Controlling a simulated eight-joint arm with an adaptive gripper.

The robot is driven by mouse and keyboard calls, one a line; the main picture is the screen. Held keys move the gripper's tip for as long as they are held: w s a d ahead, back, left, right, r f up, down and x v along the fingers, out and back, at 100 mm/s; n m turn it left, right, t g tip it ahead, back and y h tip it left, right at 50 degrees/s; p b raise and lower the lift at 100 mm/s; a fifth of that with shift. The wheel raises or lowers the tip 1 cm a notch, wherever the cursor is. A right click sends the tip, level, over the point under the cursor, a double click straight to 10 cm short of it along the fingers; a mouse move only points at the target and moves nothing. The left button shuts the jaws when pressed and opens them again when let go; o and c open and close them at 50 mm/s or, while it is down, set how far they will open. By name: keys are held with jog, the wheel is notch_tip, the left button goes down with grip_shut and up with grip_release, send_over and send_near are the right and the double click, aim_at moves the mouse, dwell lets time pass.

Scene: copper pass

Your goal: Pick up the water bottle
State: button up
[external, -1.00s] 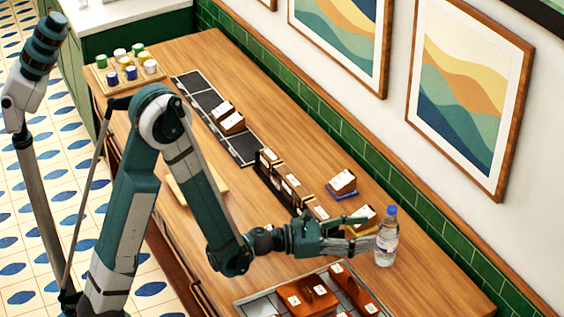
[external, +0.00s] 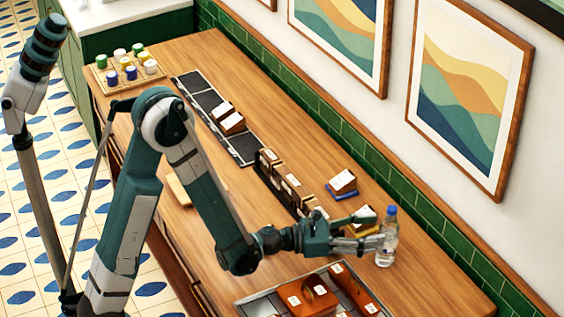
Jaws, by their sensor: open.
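The water bottle (external: 387,240) is clear with a blue cap and a pale label. It stands upright on the wooden counter near its right part, in the external view. My gripper (external: 374,232) is open, with its fingers pointing right toward the bottle. One fingertip overlaps the bottle's left edge in the picture; I cannot tell whether it touches. The fingers are spread apart and nothing is clearly between them.
A grey tray (external: 243,308) with brown boxes (external: 305,296) lies in front of the gripper. A small box on a blue base (external: 341,192) sits behind. A dark divided strip (external: 242,149) holds several boxes. Bare counter (external: 437,285) lies right of the bottle.

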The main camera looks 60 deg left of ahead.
aim_at(389, 230)
jog(key=shift+b+x, duration=0.65)
jog(key=shift+x, duration=1.95)
jog(key=c, duration=1.3)
